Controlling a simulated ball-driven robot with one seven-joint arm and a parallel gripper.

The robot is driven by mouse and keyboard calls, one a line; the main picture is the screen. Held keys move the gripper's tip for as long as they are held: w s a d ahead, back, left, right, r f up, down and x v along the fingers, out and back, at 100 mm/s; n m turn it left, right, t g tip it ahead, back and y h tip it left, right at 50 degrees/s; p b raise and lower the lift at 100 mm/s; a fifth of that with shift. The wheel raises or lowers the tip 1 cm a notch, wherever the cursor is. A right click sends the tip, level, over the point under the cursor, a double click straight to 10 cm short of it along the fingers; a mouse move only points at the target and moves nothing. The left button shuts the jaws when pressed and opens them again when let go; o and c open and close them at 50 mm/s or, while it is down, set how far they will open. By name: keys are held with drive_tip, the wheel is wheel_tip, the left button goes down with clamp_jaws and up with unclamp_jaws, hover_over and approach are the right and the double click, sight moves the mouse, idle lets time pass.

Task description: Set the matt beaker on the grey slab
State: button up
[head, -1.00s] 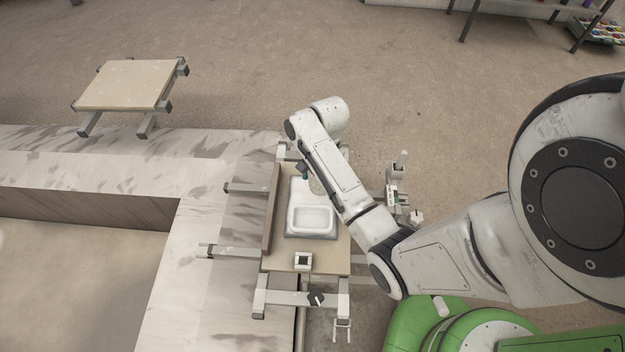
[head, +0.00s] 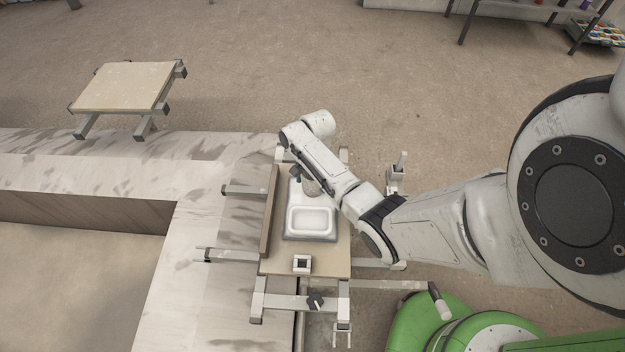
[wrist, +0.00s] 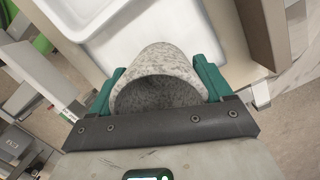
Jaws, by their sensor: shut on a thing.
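A dull, speckled grey beaker (wrist: 168,62) is between the green fingers of my gripper (wrist: 159,68) in the wrist view. The fingers are shut on its two sides, and its open mouth faces the wrist camera. In the head view the beaker (head: 311,187) shows partly beside my wrist, at the far end of a white tray; my arm hides the rest. I cannot tell whether its base touches anything. I cannot pick out a grey slab for certain in either view.
The white tray (head: 312,222) lies on a beige board (head: 335,266) on a metal frame. A small square holder (head: 302,263) sits near the board's front. A brown upright panel (head: 269,215) edges its left side. Another beige table (head: 124,86) stands far left.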

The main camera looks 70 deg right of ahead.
drive_tip(key=o, duration=1.2)
